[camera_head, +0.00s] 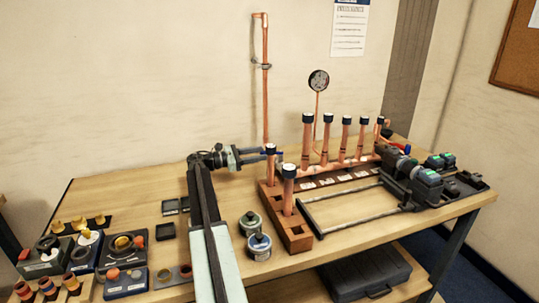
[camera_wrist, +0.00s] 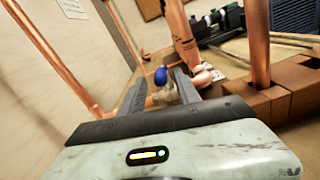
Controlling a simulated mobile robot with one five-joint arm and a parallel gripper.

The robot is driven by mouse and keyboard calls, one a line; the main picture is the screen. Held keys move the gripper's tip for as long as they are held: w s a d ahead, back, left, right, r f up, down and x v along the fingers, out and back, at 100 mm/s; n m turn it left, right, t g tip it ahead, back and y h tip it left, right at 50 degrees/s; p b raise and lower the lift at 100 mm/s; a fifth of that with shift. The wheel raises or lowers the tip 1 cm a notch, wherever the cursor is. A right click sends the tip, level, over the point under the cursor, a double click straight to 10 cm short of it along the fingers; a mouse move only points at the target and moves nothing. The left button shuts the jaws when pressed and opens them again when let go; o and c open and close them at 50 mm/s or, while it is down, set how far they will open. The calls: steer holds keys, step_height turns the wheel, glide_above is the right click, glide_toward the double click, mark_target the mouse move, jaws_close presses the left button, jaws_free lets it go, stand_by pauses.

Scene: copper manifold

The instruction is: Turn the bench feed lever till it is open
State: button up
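The blue-tipped feed lever (camera_wrist: 161,76) shows in the wrist view, on a brass and copper valve fitting (camera_wrist: 164,94) at the bench pipework. My gripper (camera_wrist: 161,88) is open, with one dark finger on each side of the lever and fitting. I cannot tell whether either finger touches them. In the head view my gripper (camera_head: 266,153) reaches right, at the left end of the copper manifold (camera_head: 330,167). A small blue part (camera_head: 280,153) shows just past the fingertips, partly hidden by a black-capped copper post.
A vertical copper pipe (camera_head: 265,90) runs up the wall behind. Two tins (camera_head: 259,246) stand in front. A clamp machine (camera_head: 427,186) with rails is at right.

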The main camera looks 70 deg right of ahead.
steer(key=x, duration=0.5)
steer(key=shift+a, duration=0.1)
steer(key=shift+c, duration=0.3)
jaws_close()
steer(key=shift+a+f, duration=0.1)
stand_by(0.8)
